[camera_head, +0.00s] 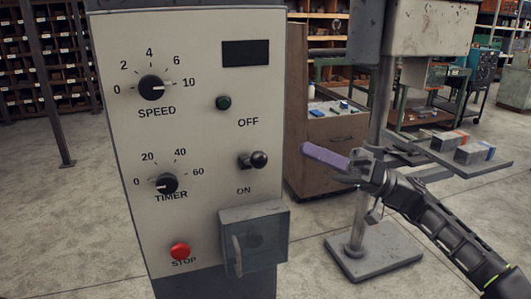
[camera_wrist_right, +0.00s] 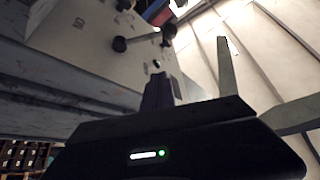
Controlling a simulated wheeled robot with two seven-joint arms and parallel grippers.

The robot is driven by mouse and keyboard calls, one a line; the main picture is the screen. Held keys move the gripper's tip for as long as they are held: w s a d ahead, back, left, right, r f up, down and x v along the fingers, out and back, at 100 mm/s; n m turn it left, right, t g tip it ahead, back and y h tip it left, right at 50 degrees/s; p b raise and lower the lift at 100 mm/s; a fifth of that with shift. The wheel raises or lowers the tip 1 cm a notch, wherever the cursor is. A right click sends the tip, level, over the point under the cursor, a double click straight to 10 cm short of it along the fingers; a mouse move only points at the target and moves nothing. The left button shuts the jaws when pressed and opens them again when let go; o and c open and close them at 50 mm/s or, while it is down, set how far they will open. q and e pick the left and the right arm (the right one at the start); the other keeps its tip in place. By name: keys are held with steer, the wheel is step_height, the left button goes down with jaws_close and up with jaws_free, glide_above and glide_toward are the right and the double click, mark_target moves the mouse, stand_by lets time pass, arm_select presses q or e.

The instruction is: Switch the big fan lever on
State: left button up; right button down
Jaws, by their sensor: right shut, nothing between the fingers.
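The lever (camera_head: 260,160) is a short stem with a black ball end on the pale control panel (camera_head: 205,62), between the words OFF above and ON below. It sticks out towards me and slightly right; I cannot tell its exact setting. My right gripper (camera_head: 310,150) is shut and empty, its purple fingers pointing left towards the panel. It is in the air to the right of the lever, clear of it in the picture. In the right wrist view the fingers (camera_wrist_right: 160,90) point up below dark knobs (camera_wrist_right: 120,44); I cannot tell which is the lever. My left gripper is not in view.
A grey stand (camera_head: 374,252) is behind my right arm.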

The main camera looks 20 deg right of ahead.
mark_target(252, 160)
steer(key=shift+r, duration=0.1)
steer(key=p+x, duration=0.3)
steer(key=x, duration=0.7)
steer(key=shift+s+a, duration=0.1)
steer(key=shift+a, duration=0.05)
steer(key=f, duration=0.1)
steer(key=s+f, duration=0.1)
steer(key=s+f+p, duration=0.1)
steer(key=shift+a+f, duration=0.15)
steer(key=shift+f, duration=0.15)
